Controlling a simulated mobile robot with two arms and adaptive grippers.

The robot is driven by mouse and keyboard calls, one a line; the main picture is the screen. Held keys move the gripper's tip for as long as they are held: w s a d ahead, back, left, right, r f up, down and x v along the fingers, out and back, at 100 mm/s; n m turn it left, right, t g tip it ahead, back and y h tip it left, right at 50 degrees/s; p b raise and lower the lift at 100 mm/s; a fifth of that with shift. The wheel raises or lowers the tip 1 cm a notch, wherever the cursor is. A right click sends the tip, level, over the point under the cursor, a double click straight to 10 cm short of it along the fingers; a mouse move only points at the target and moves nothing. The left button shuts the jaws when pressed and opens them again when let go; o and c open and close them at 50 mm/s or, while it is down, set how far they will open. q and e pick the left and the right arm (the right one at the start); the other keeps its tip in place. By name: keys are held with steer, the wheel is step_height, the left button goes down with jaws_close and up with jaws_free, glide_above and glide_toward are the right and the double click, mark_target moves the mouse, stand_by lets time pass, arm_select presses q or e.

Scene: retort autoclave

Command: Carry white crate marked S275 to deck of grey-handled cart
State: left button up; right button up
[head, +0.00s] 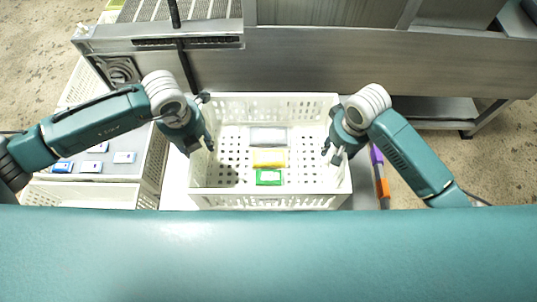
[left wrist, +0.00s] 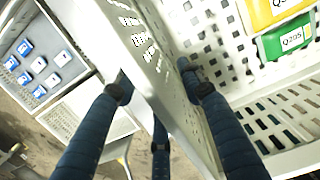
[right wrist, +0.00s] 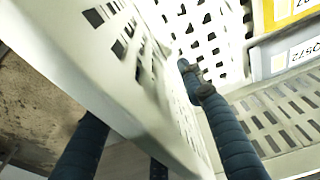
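A white slotted crate (head: 265,202) sits low in the middle of the head view, holding a grey pack (head: 268,133), a yellow pack (head: 269,157) and a green pack (head: 269,177). No S275 mark is readable on it. My left gripper (head: 200,142) straddles its left wall, one finger inside and the others outside; the wall also shows in the left wrist view (left wrist: 152,55). My right gripper (head: 332,152) straddles the right wall the same way, seen in the right wrist view (right wrist: 120,75). Both look open, with gaps beside the wall. I cannot identify the grey-handled cart.
A pale surface (head: 180,190) shows beside the crate. On it at right lies a purple and orange object (head: 380,175). At left are other white crates (head: 90,195) and a grey panel with several blue-and-white items (head: 124,157). A long metal machine front (head: 350,60) spans the back.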

arm_select(q)
steer(key=shift+f, duration=0.45)
arm_select(e)
steer(key=shift+f, duration=0.5)
arm_select(q)
jaws_close()
arm_select(e)
jaws_close()
arm_select(q)
steer(key=shift+w+r, duration=0.1)
steer(key=shift+w, duration=0.05)
arm_select(e)
steer(key=shift+r, duration=0.1)
